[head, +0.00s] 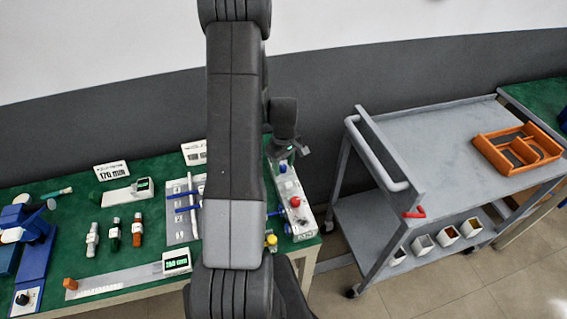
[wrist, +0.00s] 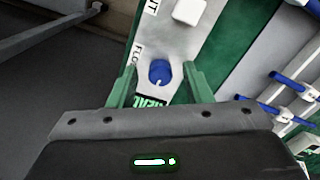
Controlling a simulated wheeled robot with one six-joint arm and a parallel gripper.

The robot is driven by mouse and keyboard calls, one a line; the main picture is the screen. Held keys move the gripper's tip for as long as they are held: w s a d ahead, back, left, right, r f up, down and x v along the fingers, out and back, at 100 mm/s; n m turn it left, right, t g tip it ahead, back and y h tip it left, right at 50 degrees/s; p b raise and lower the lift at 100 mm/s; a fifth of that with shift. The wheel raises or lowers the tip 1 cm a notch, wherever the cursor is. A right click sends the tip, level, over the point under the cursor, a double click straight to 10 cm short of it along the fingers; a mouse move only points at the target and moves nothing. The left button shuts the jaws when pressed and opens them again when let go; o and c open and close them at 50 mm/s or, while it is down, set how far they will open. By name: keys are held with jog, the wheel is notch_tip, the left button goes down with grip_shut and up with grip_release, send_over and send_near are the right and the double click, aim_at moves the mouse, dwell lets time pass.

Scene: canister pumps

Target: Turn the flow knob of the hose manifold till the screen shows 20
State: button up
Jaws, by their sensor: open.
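The hose manifold (head: 303,226) is a pale block at the right end of the green table, with a blue knob (head: 283,169) and a red knob (head: 295,202) on top. In the wrist view the blue flow knob (wrist: 160,72) with a white pointer mark sits beside lettering that reads "FLO". My gripper (wrist: 160,86) is open, with one green finger on each side of the knob. I cannot tell whether the fingers touch it. A dark screen (wrist: 151,102) with green characters is partly hidden by my gripper, and its reading is not legible.
A grey cart (head: 430,150) with an orange tray (head: 517,148) stands to the right. Blue-handled valves on a panel (wrist: 292,88) lie right of the manifold in the wrist view. Several small canisters stand on the table at left.

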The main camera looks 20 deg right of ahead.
jog(key=shift+f, duration=0.1)
jog(key=shift+c, duration=0.5)
grip_shut()
jog(key=shift+f+m+b, duration=0.1)
jog(key=shift+m+b, duration=0.2)
jog(key=shift+b, duration=0.05)
jog(key=c, duration=0.9)
grip_release()
jog(key=shift+f+m+b, duration=0.1)
jog(key=shift+m+b, duration=0.8)
jog(key=shift+m, duration=0.1)
jog(key=m+b, duration=0.2)
jog(key=shift+m, duration=0.3)
jog(key=m+b, duration=0.1)
jog(key=m, duration=0.2)
jog(key=shift+m+b, duration=0.3)
jog(key=shift+b, duration=0.05)
jog(key=shift+r+m+b, duration=0.2)
jog(key=shift+m+b, duration=0.4)
jog(key=shift+m, duration=0.9)
